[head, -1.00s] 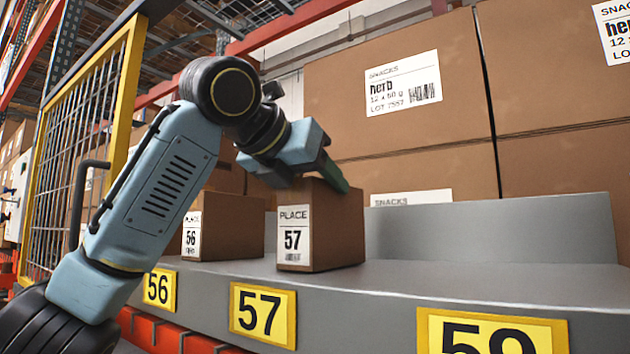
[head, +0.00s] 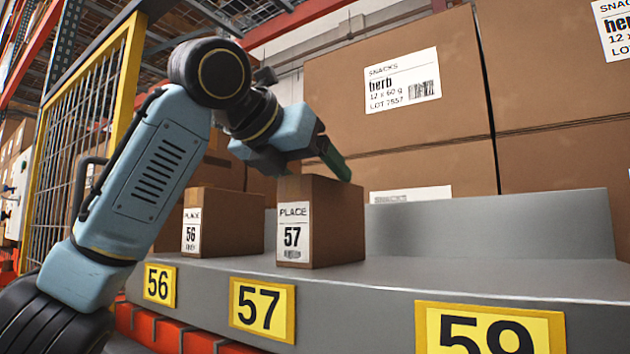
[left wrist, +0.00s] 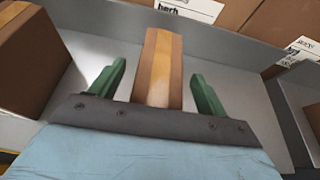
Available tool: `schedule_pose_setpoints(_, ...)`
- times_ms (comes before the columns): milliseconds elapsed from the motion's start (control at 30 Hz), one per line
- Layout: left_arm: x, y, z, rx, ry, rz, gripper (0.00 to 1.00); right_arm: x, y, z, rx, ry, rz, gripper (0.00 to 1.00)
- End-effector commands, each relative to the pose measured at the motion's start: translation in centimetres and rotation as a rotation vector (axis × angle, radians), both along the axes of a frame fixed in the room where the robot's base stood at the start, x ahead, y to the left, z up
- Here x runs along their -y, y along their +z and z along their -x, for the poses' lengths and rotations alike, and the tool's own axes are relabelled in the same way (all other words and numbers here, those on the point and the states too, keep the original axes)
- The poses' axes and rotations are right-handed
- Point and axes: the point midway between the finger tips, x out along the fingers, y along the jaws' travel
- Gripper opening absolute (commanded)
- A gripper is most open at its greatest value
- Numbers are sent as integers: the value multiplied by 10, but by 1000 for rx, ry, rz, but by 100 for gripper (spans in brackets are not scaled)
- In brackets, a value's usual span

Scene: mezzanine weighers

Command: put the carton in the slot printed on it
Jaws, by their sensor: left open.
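The carton (head: 336,226) is a brown box with a white label reading PLACE 57. It stands upright on the grey shelf above the yellow 57 plate (head: 262,309). My left gripper (head: 305,169) is open just above the carton, its green fingers apart. In the left wrist view the carton's taped top (left wrist: 162,68) lies between the two open fingers (left wrist: 155,88), with a gap on each side. My right gripper is in neither view.
Another carton labelled PLACE 56 (head: 225,222) stands to the left above the 56 plate (head: 160,285). The grey shelf (head: 450,275) is bare to the right, above the 59 plate (head: 488,331). Large herb snack boxes (head: 405,105) are stacked behind.

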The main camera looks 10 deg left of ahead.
Motion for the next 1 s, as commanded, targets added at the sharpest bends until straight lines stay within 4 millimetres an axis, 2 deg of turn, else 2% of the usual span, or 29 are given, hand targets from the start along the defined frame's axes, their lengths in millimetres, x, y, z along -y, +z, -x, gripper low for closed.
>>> schedule_pose_setpoints(300,-25,25,59,5,1,0,76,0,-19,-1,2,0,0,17)
schedule_pose_setpoints(500,-34,36,83,2,0,1,76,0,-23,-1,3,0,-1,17)
schedule_pose_setpoints(700,-37,40,90,0,0,0,76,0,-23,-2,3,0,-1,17)
schedule_pose_setpoints(933,-37,40,89,0,0,1,76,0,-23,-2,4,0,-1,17)
schedule_pose_setpoints(1000,-44,39,87,-3,12,11,76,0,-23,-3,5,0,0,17)
